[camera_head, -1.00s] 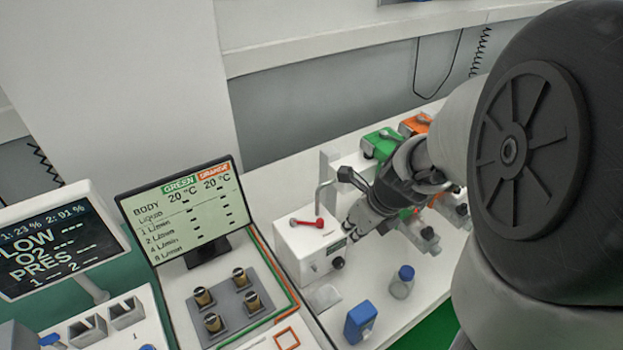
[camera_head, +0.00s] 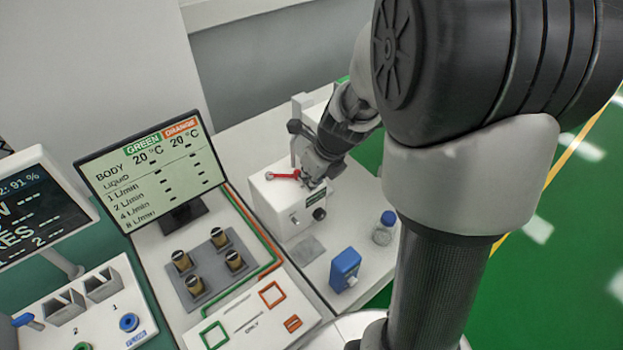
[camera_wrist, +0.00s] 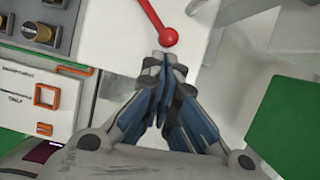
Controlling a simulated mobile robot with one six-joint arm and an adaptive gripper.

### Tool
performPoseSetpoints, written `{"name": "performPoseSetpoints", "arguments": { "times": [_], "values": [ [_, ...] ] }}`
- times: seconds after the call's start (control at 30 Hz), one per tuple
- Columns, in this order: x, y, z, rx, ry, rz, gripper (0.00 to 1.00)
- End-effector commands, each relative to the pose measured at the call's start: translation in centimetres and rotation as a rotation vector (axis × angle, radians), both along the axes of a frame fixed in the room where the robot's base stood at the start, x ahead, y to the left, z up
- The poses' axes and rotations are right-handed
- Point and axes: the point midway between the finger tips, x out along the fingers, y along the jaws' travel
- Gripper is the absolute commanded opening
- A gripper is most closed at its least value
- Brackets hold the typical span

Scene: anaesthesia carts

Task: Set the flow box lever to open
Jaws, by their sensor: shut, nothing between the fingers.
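The flow box (camera_head: 283,207) is a white box right of the monitor in the head view. A red lever (camera_head: 282,175) lies across its top. In the wrist view the lever's red ball end (camera_wrist: 168,37) is at the top middle, just beyond my fingertips. My gripper (camera_head: 316,184) is at the right side of the box top, near the lever's right end. In the wrist view my gripper (camera_wrist: 163,58) has its fingers together, with nothing between them. I cannot tell whether the fingertips touch the lever ball.
A blue block (camera_head: 345,270) and a blue-capped jar (camera_head: 384,228) stand right of the box. A grey plate with several brass knobs (camera_head: 210,265) lies to the left, below the monitor (camera_head: 155,170). A metal post rises behind the box.

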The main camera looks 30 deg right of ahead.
Motion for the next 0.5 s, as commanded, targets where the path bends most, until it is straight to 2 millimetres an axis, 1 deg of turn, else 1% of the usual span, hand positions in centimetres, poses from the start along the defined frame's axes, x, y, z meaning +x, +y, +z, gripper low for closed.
{"name": "performPoseSetpoints", "arguments": {
  "times": [0.13,0.33,0.5],
  "values": [
    [0.3,-0.1,0.1,0.001,0.001,-0.001,0.00],
    [1.7,-0.7,0.2,0.002,0.002,0.000,0.00],
    [1.8,-0.7,0.0,0.001,-0.001,0.000,0.00]
  ]
}}
